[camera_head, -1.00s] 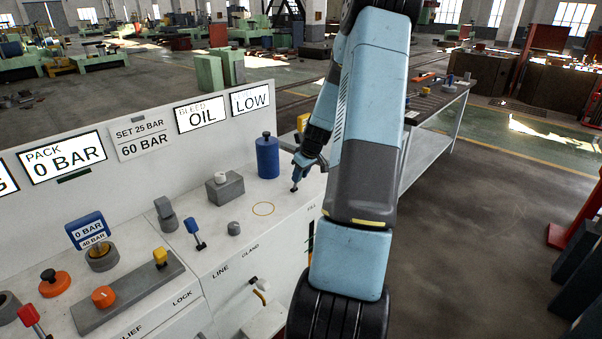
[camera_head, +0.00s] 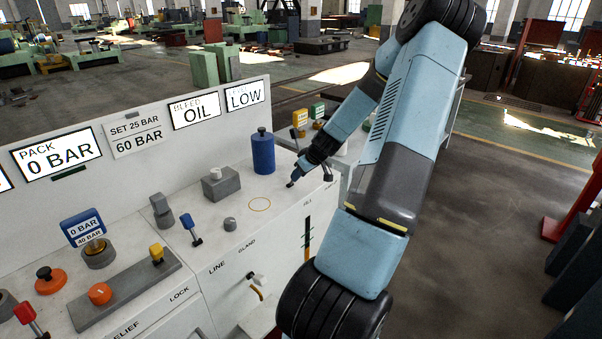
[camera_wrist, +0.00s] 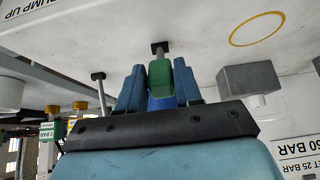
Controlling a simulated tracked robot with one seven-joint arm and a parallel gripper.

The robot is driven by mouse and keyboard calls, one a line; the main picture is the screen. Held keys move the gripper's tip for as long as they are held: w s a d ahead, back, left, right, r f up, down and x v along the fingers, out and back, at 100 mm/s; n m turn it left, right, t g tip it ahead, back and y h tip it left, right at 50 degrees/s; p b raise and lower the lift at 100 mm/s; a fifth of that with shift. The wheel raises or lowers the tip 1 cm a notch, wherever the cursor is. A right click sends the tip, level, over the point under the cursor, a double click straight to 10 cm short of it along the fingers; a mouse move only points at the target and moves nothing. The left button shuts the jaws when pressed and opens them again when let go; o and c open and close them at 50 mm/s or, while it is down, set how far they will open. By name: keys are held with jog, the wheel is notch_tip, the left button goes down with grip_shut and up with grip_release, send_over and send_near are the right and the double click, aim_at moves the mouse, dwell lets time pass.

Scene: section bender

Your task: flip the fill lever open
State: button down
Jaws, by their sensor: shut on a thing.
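The fill lever has a green handle (camera_wrist: 160,72) and a short stem from a small dark base in the wrist view. My gripper (camera_wrist: 159,84) is shut on the handle, one blue finger on each side. In the head view, my gripper (camera_head: 297,174) is at the right part of the white bench top, behind the FILL label. The lever's dark base (camera_head: 290,184) shows just below the fingertips, and its handle is mostly hidden by them. The lever's exact tilt is hard to tell.
A blue cylinder (camera_head: 263,153) stands left of my gripper. A grey block (camera_head: 223,184) is farther left; it also shows in the wrist view (camera_wrist: 250,78). The yellow ring area (camera_head: 259,204) is clear.

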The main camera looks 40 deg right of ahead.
jog(key=shift+s+f, duration=0.15)
jog(key=c, duration=0.8)
grip_release()
jog(key=shift+c, duration=0.2)
jog(key=v, duration=1.3)
jog(key=shift+s+r, duration=0.2)
jog(key=shift+r, duration=0.1)
jog(key=shift+d, duration=0.1)
